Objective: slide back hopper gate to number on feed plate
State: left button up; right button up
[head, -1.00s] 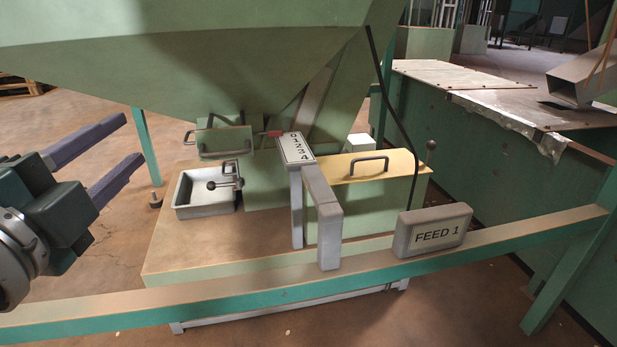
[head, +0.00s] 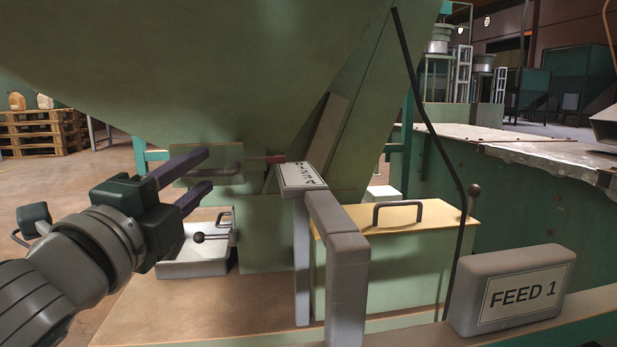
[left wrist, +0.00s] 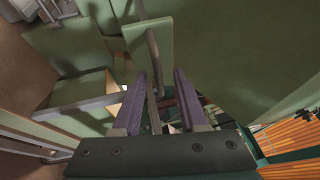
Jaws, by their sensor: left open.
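The hopper gate is a green plate (head: 228,153) with a grey handle, low under the hopper; my left fingers partly hide it in the head view. My left gripper (head: 207,171) is open in front of it. In the left wrist view, the gate plate (left wrist: 150,42) lies beyond the purple fingers (left wrist: 160,76), and its handle (left wrist: 153,50) shows in the gap between them; contact is not clear. A red pointer (head: 275,159) sits by the far end of the white number scale (head: 303,176). The feed plate (head: 520,290) reads "FEED 1". My right gripper is not in view.
A white tray (head: 193,258) with a ball-ended lever stands below my left gripper. A grey post and bar (head: 338,235) and a yellow lid with a handle (head: 420,214) stand to the right. The hopper (head: 210,70) hangs close above.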

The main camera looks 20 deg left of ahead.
pick_arm(q)
jog(key=shift+x, duration=0.85)
jog(key=shift+c, duration=0.3)
grip_shut()
dwell(0.5)
